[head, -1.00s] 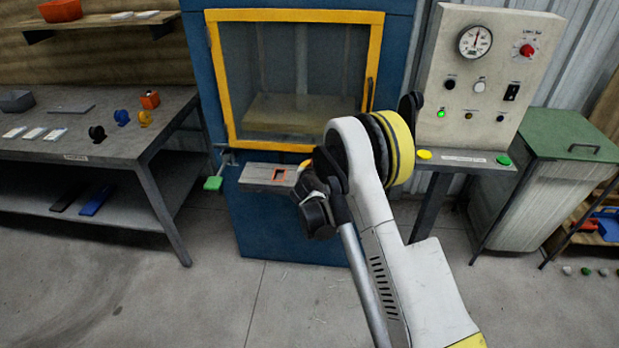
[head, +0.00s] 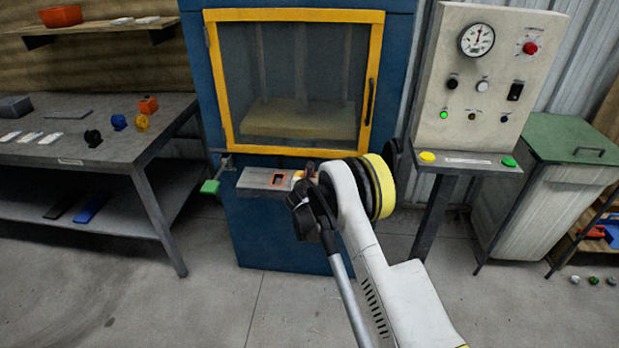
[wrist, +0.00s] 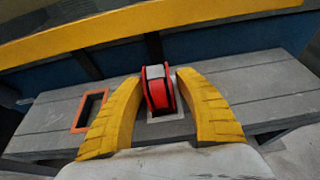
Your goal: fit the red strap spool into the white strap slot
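The red strap spool (wrist: 160,94), red with a pale band over its middle, stands between my yellow fingertips in the wrist view. The white strap slot (wrist: 166,128) is a pale-rimmed opening in the grey shelf, directly under the spool. The spool's lower end is at or in this opening; how deep it sits I cannot tell. In the head view my gripper (head: 303,178) is over the right part of the grey shelf (head: 252,178), and my arm hides the spool and white slot.
An orange-rimmed slot (wrist: 90,110) lies left of the white one on the same shelf. The yellow-framed door (head: 292,150) of the blue machine rises behind. A green-ended lever (head: 210,186) is at left, a control panel (head: 480,80) at right. Spools lie on the left table (head: 100,153).

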